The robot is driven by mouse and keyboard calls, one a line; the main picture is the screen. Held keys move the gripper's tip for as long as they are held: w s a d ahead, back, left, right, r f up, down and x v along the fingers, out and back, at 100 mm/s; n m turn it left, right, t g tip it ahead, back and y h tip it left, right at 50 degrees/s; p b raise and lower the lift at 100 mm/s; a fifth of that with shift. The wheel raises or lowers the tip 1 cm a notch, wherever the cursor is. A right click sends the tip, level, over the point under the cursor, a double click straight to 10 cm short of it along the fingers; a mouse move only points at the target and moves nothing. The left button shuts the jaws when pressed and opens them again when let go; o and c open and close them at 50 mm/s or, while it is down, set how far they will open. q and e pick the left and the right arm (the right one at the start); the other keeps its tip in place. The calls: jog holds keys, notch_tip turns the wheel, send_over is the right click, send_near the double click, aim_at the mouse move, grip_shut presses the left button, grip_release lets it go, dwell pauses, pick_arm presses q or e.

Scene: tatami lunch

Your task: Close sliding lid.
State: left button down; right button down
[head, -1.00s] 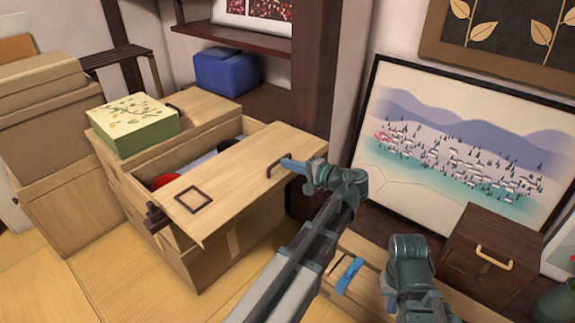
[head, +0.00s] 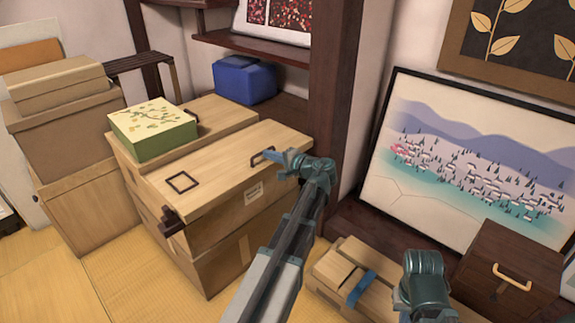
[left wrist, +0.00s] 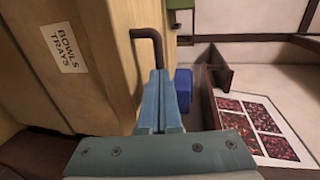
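The sliding lid (head: 215,170) is a pale wooden panel with a dark square frame on it. It lies flat over the wooden chest (head: 222,228), and no opening shows between it and the rear part of the top. My left gripper (head: 277,157) is at the lid's dark handle (head: 262,155), near its right end. In the left wrist view the blue fingers (left wrist: 157,100) are closed together around one end of the handle (left wrist: 147,34). The inside of the chest is hidden.
A green patterned box (head: 153,130) sits on the rear top of the chest. Cardboard boxes (head: 65,130) stand to the left, a blue bundle (head: 244,82) behind. A framed landscape (head: 470,165) and a brown drawer box (head: 508,270) are at the right.

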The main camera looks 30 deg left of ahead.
aim_at(259, 158)
pick_arm(q)
jog(key=x, duration=0.3)
jog(key=r+x, duration=0.1)
jog(key=x, duration=0.1)
jog(key=shift+w+a, duration=0.15)
jog(key=shift+a, duration=0.25)
jog(key=shift+w+a, duration=0.1)
jog(key=shift+a, duration=0.2)
jog(key=shift+a+r, duration=0.1)
pick_arm(e)
jog(key=shift+d, duration=0.1)
jog(key=shift+r, duration=0.1)
